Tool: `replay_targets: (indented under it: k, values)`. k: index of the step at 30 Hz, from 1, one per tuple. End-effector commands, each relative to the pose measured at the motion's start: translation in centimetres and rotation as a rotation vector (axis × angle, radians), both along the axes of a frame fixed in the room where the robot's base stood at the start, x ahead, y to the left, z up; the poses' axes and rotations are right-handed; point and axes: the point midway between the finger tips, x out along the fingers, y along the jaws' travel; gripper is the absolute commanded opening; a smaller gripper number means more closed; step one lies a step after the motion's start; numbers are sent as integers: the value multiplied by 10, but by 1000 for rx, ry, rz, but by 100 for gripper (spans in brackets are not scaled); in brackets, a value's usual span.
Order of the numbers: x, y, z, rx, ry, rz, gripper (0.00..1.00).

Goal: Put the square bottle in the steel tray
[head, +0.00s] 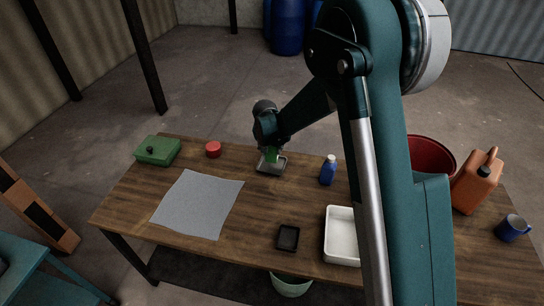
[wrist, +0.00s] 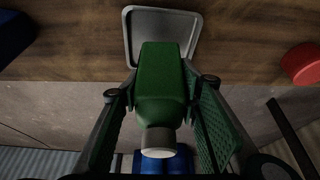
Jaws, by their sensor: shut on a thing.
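The square bottle is green with a pale cap. It is between the fingers of my gripper (head: 270,150), and only a little of its green shows in the head view. In the wrist view the bottle (wrist: 161,95) fills the space between both fingers of my gripper (wrist: 160,88), which is shut on it. The steel tray (head: 280,169) is a small grey tray at the table's back edge, right below my gripper. In the wrist view the tray (wrist: 130,32) lies behind the bottle's base. I cannot tell whether the base touches it.
A blue bottle (head: 328,171) stands right of the tray, and a red round object (head: 213,149) lies to its left. A green box (head: 157,151), grey cloth (head: 198,203), black dish (head: 288,237) and white tray (head: 341,236) lie on the table (head: 255,220). My arm hides part of the right side.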

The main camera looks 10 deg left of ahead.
Motion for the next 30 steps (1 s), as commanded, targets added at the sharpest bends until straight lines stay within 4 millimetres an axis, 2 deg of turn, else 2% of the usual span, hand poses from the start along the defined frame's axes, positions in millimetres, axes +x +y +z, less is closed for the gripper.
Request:
replay_targets:
  k: [10, 21, 30]
  values:
    - [0, 0, -2, 0, 0, 0, 16]
    - [0, 0, -35, 0, 0, 0, 16]
    - [0, 0, -38, 0, 0, 0, 16]
